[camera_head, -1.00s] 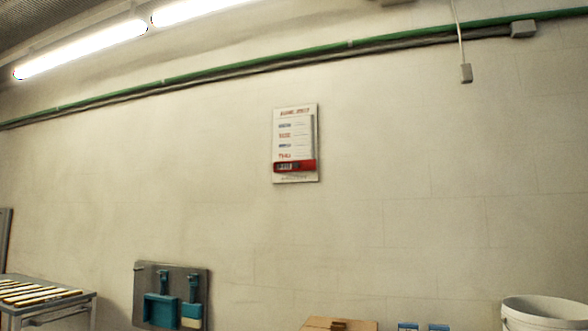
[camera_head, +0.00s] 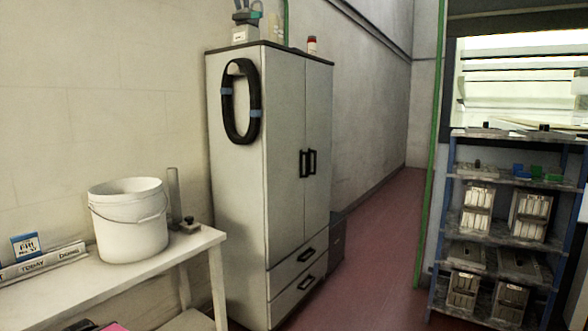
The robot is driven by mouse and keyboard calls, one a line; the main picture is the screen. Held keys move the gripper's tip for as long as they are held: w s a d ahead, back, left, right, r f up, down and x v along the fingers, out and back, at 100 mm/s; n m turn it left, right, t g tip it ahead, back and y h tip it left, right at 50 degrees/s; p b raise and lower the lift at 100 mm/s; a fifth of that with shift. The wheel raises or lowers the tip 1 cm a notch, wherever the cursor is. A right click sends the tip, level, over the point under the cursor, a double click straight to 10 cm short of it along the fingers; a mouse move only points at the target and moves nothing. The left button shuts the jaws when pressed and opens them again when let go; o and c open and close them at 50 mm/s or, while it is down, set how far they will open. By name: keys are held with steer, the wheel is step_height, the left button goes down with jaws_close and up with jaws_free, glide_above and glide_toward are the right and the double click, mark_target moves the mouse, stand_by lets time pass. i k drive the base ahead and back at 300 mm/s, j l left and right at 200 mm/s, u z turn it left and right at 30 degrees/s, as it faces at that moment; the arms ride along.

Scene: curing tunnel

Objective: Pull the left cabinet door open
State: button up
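A tall grey-white cabinet (camera_head: 236,190) with a dark top edge stands against the wall near the middle of the view. Its left door (camera_head: 286,165) and right door (camera_head: 319,145) are both shut. Two black upright handles sit side by side where the doors meet: the left door's handle (camera_head: 303,163) and the right door's handle (camera_head: 313,161). Two drawers (camera_head: 297,281) with black handles lie below the doors. My gripper is not in view.
A white table (camera_head: 165,257) with a white bucket (camera_head: 130,222) stands left of the cabinet. A coiled black hose (camera_head: 227,110) hangs on the cabinet's side. A blue-framed shelf (camera_head: 487,240) stands at right. Red floor (camera_head: 385,240) lies clear between cabinet and shelf.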

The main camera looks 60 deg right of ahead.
mark_target(285, 170)
steer(key=z, duration=1.7)
